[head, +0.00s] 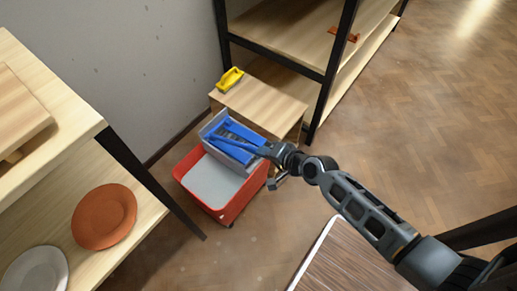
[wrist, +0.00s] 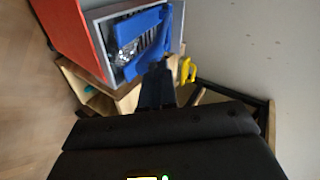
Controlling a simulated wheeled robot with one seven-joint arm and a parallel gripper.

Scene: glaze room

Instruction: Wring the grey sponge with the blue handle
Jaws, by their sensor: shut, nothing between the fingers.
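A red bucket (head: 228,212) stands on the floor with a grey wringer (head: 212,124) at its back. Blue parts and the blue handle (head: 228,147) lie across the wringer. The handle also shows in the wrist view (wrist: 145,22). A small mottled grey patch (wrist: 128,55) shows between the blue parts; it may be the grey sponge, but I cannot tell. My gripper (head: 263,150) is at the right end of the blue handle. In the wrist view my gripper (wrist: 157,72) is shut and empty, its tips close to the blue part. Contact is unclear.
A low wooden cabinet (head: 262,98) with a yellow object (head: 230,79) on it stands behind the bucket. A shelf with plates (head: 104,217) is at left, a black-framed rack (head: 345,40) behind. Open floor (head: 440,110) lies to the right.

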